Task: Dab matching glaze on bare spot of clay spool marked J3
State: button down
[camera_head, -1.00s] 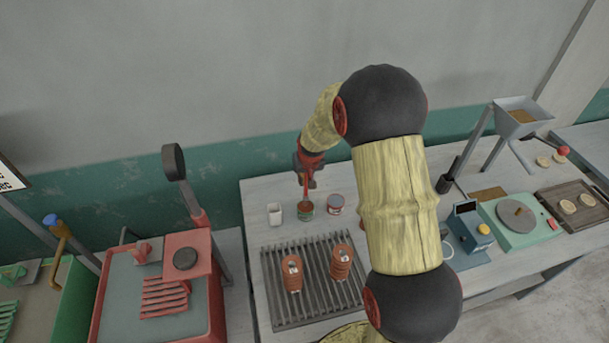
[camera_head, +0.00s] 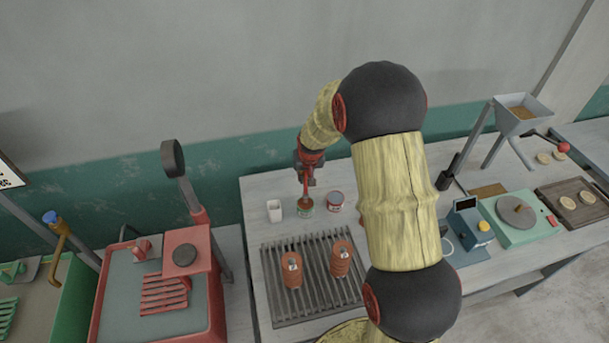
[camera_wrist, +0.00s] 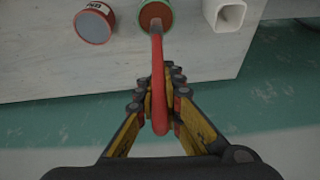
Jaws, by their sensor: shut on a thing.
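My gripper (camera_head: 309,181) is shut on the red handle of a brush (camera_wrist: 158,85), which also shows in the head view. The brush points down at a green can (camera_head: 305,207) with brown glaze inside (camera_wrist: 154,12). Its far end overlaps the can's mouth; how deep it reaches is hidden. Two reddish-brown ribbed clay spools stand on the slatted rack, a left one (camera_head: 292,272) and a right one (camera_head: 341,261). Each has a small pale label near its top, too small to read. I cannot make out a bare spot on either.
A red can with a blue-grey top (camera_head: 335,201) stands right of the green can, and a white square cup (camera_head: 274,211) stands left. The slatted rack (camera_head: 277,315) lies in front. A scale (camera_head: 517,214) and a wooden tray (camera_head: 585,206) are farther right. The wall is close behind.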

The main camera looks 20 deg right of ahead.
jog(key=shift+s+f+b, duration=0.1)
jog(key=shift+f+b, duration=0.3)
jog(key=shift+f, duration=0.1)
dwell(1.6)
jog(key=shift+r, duration=0.15)
notch_tip(320, 180, up, 7)
jog(key=p, duration=0.3)
dwell(0.5)
dwell(0.5)
